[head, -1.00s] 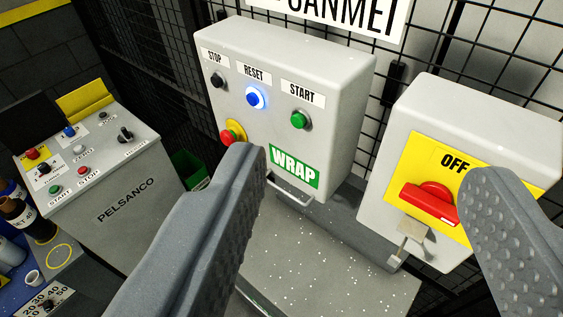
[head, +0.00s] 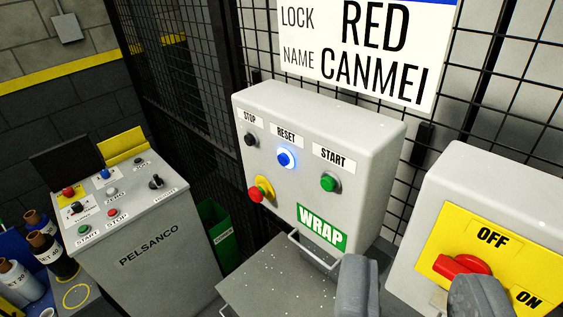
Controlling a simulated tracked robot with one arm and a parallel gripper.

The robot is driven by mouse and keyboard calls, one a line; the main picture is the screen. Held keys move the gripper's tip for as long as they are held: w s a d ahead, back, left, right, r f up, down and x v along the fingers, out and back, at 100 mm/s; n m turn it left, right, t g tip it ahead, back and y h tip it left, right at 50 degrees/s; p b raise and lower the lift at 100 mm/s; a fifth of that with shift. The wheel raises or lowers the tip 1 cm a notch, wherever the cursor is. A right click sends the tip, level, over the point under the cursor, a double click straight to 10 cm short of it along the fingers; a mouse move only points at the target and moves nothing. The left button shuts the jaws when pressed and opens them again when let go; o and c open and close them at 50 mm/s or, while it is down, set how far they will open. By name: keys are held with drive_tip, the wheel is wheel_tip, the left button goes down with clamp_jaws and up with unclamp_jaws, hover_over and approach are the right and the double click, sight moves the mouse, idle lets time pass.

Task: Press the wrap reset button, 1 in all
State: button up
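The wrap box (head: 375,135) is a pale grey panel on the mesh fence, with a green WRAP label (head: 321,228). Its blue reset button (head: 285,158) glows inside a lit ring, under the RESET label. A black stop button (head: 250,140) is to its left and a green start button (head: 328,182) to its right. A red emergency knob on a yellow collar (head: 261,190) is below. My gripper (head: 418,295) shows two grey fingers, apart with nothing between them, at the bottom right. It is below and right of the reset button, not visibly touching it.
A grey box with a red rotary switch (head: 462,267) stands at the right, partly behind a finger. The PELSANCO console (head: 150,250) is at the left, with bottles (head: 50,253) beside it. A sign (head: 365,50) hangs on the mesh above.

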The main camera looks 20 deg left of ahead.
clamp_jaws()
idle(1.4)
